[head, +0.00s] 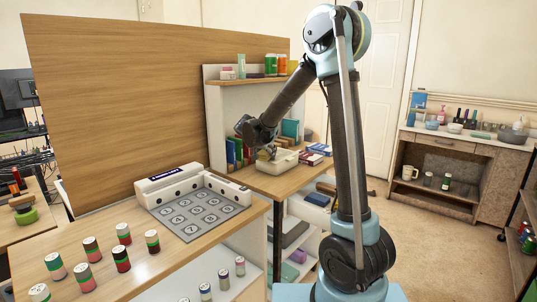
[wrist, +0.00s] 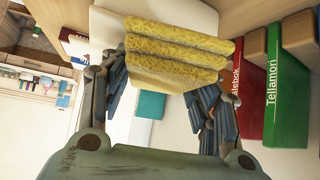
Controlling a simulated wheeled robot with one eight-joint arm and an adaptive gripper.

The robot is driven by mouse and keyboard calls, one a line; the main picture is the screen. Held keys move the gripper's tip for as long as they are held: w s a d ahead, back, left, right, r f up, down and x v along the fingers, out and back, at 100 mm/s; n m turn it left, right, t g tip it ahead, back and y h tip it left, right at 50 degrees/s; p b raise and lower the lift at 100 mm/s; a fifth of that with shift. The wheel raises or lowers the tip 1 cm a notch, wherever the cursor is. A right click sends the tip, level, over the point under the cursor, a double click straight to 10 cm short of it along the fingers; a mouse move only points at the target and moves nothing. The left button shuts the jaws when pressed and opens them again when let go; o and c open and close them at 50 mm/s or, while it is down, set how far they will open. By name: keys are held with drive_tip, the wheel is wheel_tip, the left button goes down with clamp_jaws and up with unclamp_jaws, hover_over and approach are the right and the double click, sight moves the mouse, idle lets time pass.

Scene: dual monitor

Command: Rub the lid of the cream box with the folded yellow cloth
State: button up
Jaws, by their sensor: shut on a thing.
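The folded yellow cloth (wrist: 175,42) shows in the wrist view as a thick stack of layers between my two dark fingers. My gripper (wrist: 160,80) is shut on it. The cloth is too small and covered to make out there. In the wrist view a pale surface (wrist: 106,28) lies behind the cloth, probably the box's lid. I cannot tell whether the cloth touches it.
Green and red books (wrist: 287,95) stand close to my gripper's right in the wrist view. In the head view red and blue boxes (head: 314,156) lie right of the cream box. A number pad (head: 200,213) and several striped cylinders (head: 121,259) occupy the nearer desk.

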drive_tip(key=shift+w+a+f, duration=0.1)
drive_tip(key=shift+w+a, duration=0.4)
drive_tip(key=shift+a, duration=0.25)
drive_tip(key=shift+w+d, duration=1.85)
drive_tip(key=shift+w, duration=0.4)
drive_tip(key=shift+w+d, duration=1.9)
drive_tip(key=shift+w, duration=0.4)
drive_tip(key=shift+w+d, duration=1.85)
drive_tip(key=shift+w, duration=0.4)
drive_tip(key=shift+r, duration=0.2)
drive_tip(key=shift+r, duration=2.9)
wheel_tip(320, 180, up, 3)
